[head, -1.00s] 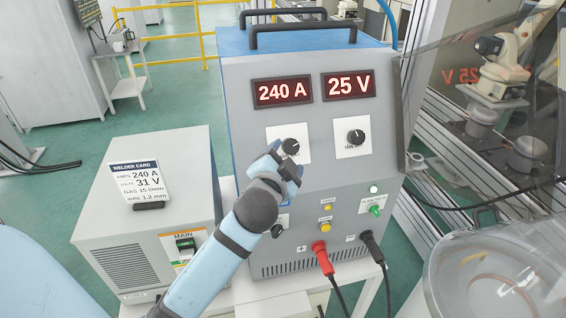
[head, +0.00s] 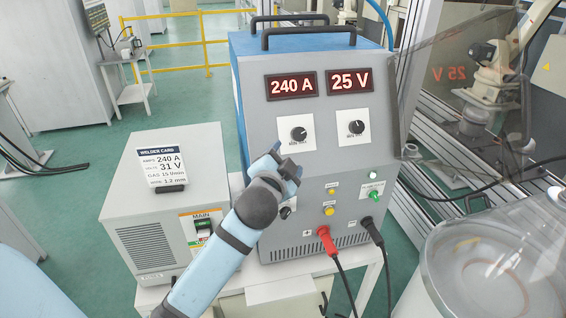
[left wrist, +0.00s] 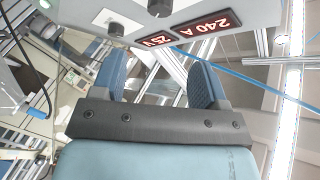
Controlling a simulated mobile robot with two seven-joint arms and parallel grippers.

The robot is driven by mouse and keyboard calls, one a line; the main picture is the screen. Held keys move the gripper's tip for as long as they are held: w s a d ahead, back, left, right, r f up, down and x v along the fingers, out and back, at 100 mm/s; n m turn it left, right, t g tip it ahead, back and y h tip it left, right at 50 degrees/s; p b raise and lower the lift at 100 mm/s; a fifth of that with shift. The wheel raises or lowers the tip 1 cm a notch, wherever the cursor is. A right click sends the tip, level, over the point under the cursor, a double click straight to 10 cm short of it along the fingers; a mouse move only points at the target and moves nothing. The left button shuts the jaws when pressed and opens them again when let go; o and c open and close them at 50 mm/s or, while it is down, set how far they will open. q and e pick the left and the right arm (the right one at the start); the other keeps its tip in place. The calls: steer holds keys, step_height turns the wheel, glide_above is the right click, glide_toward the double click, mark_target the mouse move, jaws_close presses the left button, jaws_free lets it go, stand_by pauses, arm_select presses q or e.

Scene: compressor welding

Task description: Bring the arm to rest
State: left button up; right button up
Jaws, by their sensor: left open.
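My left gripper (head: 286,166) is in front of the grey welding power source (head: 345,226), below and left of its left knob (head: 299,134). A visible gap separates the gripper from that knob in the head view. In the left wrist view the two blue fingers (left wrist: 160,82) stand apart with nothing between them. The displays read 240 A (head: 291,85) and 25 V (head: 350,80). The right knob (head: 356,127) is clear of the gripper. My right gripper is not in view.
A welder card (head: 162,170) reading 240 A and 31 V stands on a grey box with a main switch (head: 203,229) at left. Red (head: 326,240) and black (head: 371,230) cable plugs sit low on the front. A transparent drum (head: 440,262) is at right.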

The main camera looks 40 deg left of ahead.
arm_select(q)
steer(key=shift+w, duration=0.1)
stand_by(0.3)
steer(key=s+d+f+g+h, duration=0.1)
steer(key=s+d+f+h, duration=0.15)
steer(key=f, duration=0.75)
steer(key=s+d+f+g+h, duration=0.2)
steer(key=s+d+f, duration=0.2)
steer(key=f, duration=0.6)
steer(key=s+d+f+n+g+h, duration=0.1)
steer(key=s+d+f, duration=0.2)
steer(key=s+f, duration=0.5)
steer(key=s+d+f+n+g+h, duration=0.1)
steer(key=s+d+f+n+h, duration=0.1)
steer(key=s+f, duration=0.5)
steer(key=shift+s+d+f+n, duration=0.3)
steer(key=shift+s+d+f, duration=0.1)
steer(key=shift+d+f, duration=0.1)
